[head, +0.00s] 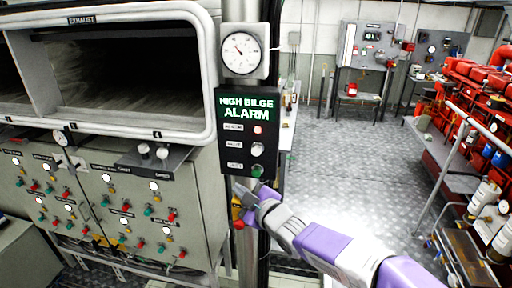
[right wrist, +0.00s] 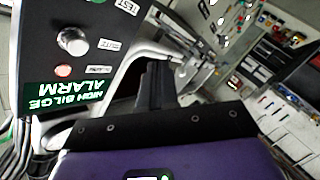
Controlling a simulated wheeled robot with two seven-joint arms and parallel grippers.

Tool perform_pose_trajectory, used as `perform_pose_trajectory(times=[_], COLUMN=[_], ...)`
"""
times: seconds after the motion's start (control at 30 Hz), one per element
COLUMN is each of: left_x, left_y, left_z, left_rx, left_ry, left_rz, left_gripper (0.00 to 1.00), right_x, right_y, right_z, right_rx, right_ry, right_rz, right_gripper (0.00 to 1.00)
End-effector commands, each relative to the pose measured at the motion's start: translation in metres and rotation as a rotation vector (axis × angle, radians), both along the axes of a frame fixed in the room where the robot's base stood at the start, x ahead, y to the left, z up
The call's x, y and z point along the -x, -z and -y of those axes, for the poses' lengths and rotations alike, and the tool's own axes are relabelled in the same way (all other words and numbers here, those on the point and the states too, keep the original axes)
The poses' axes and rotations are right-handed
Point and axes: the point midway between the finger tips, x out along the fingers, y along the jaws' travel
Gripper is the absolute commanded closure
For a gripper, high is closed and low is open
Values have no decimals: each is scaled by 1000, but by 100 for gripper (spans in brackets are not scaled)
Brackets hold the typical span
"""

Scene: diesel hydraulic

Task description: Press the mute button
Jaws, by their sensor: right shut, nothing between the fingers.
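The black alarm panel (head: 228,186) reads HIGH BILGE ALARM and hangs on a post in the middle of the head view. It has a red lamp (head: 258,129) at the top, a silver mute button (head: 257,149) in the middle and a green test button (head: 257,171) at the bottom. In the right wrist view the panel is upside down at the left, with the silver mute button (right wrist: 73,41) clear of the fingers. My right gripper (head: 241,187) is shut and empty by the panel's lower edge. Its dark fingers show in the right wrist view (right wrist: 157,75). My left gripper is out of view.
A round gauge (head: 241,51) sits above the panel. A grey control cabinet (head: 95,190) with an exhaust opening stands at the left. A red emergency-type knob (head: 239,224) is below the panel. Red machinery and a handrail (head: 447,165) are at the right; the metal floor (head: 340,170) between is clear.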

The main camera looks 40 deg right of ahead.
Motion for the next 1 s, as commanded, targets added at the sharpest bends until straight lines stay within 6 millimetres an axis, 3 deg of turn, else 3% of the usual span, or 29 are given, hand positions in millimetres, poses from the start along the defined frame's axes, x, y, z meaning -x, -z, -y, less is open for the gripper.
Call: perform_pose_trajectory(times=[0.03,0.2,0.67,1.0], left_x=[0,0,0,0], left_y=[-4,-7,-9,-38], left_z=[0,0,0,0], left_rx=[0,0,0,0], left_ry=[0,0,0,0], left_rz=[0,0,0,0], left_gripper=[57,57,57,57], right_x=[7,18,18,-7], right_y=[-18,-44,-47,-49], right_z=[4,10,12,42], right_rx=[34,97,105,103], right_ry=[7,18,18,19], right_rz=[29,72,77,72], right_gripper=[100,100,100,100])
